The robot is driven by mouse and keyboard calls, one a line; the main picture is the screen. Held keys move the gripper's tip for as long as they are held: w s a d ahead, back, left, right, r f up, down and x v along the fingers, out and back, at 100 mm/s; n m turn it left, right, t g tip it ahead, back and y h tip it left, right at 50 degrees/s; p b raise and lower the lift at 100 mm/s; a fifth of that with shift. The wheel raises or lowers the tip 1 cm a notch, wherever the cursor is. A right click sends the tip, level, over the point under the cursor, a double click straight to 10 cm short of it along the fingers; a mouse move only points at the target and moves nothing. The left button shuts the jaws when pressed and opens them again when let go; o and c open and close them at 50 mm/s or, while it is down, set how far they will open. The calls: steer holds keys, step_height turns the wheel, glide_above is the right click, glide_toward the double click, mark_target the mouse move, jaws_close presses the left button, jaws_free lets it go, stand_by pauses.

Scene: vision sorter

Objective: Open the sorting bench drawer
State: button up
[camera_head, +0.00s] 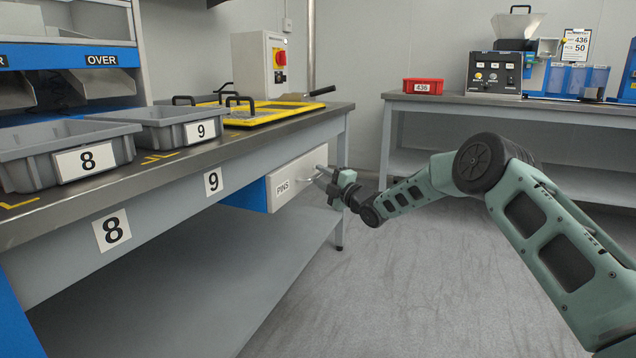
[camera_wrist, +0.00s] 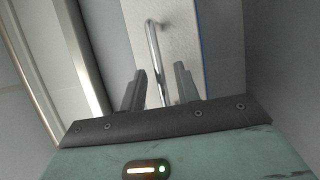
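The sorting bench drawer has a white front (camera_head: 297,180) marked PINS, under the bench top at the bench's far end. Its front sits against a blue housing, and I see no open gap. A bar handle (camera_head: 322,169) stands out from the front's right part. In the wrist view the metal handle (camera_wrist: 153,45) runs down between my fingers. My gripper (camera_head: 332,182) is at the handle. The wrist view shows my gripper (camera_wrist: 160,85) open, with a finger on each side of the bar and gaps beside it. The fingertips partly hide the drawer face.
The bench top (camera_head: 180,170) carries grey bins (camera_head: 70,150) and a yellow-edged tray (camera_head: 265,112). A bench leg (camera_head: 341,190) stands just beyond the drawer. The floor (camera_head: 400,290) before the bench is clear. Another table (camera_head: 510,105) stands at the back right.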

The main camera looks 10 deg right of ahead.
steer(key=shift+x, duration=1)
jaws_close()
steer(key=shift+s+d, duration=0.1)
steer(key=s+d+p, duration=0.1)
steer(key=s+d, duration=0.8)
steer(key=d, duration=0.4)
steer(key=s+d+p, duration=0.2)
steer(key=s+d, duration=0.8)
steer(key=d, duration=0.4)
steer(key=shift+s, duration=0.3)
jaws_free()
